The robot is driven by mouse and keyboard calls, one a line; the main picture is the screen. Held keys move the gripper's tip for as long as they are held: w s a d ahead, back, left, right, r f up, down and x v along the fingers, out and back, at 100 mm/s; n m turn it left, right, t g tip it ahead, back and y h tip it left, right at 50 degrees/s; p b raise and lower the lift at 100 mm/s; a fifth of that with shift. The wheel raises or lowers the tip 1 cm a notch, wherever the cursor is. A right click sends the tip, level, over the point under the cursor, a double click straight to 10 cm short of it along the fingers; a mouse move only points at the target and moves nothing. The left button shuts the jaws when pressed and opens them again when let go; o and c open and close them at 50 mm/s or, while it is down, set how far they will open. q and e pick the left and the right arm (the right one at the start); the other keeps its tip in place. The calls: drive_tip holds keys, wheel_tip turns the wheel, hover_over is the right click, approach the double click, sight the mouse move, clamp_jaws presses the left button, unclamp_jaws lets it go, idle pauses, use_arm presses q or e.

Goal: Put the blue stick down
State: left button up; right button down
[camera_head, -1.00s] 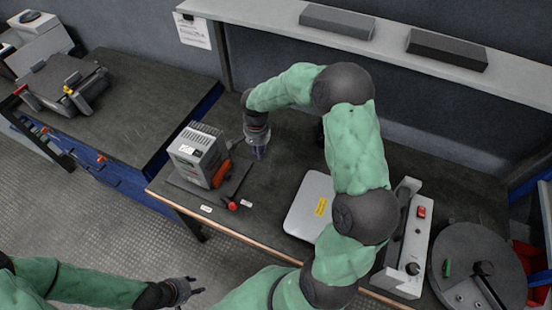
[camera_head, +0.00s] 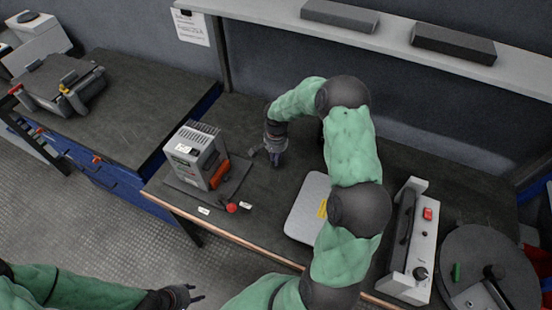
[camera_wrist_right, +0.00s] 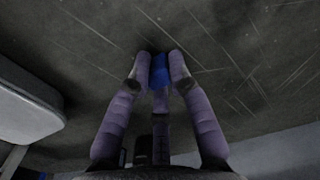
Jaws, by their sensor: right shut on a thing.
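A blue stick (camera_wrist_right: 158,72) shows between the fingertips of my right gripper (camera_wrist_right: 160,62) in the right wrist view. The gripper is shut on it, pointing down close to the dark bench top (camera_head: 262,205). I cannot tell whether the stick touches the surface. In the head view my right gripper (camera_head: 277,160) is over the bench, right of the grey boxed device, and the stick is too small to make out there. My left gripper (camera_head: 192,297) is at the bottom, away from the bench in front of its edge, with its fingers apart and nothing visible between them.
The grey boxed device (camera_head: 196,155) stands left of my right gripper, with a red knob (camera_head: 231,207) before it. A pale flat box (camera_head: 306,206) lies to the right. A white switch unit (camera_head: 411,245) and round dark disc (camera_head: 480,262) stand further right. A shelf (camera_head: 285,15) runs behind.

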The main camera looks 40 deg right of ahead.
drive_tip(key=shift+r, duration=0.15)
drive_tip(key=shift+f+b, duration=0.3)
drive_tip(key=shift+f, duration=0.15)
drive_tip(key=shift+f, duration=0.2)
drive_tip(key=c, duration=1.1)
unclamp_jaws()
drive_tip(key=shift+r, duration=0.1)
drive_tip(key=shift+r+p, duration=0.4)
drive_tip(key=shift+r, duration=0.2)
wheel_tip(320, 180, up, 12)
drive_tip(key=p, duration=0.3)
drive_tip(key=shift+p, duration=0.4)
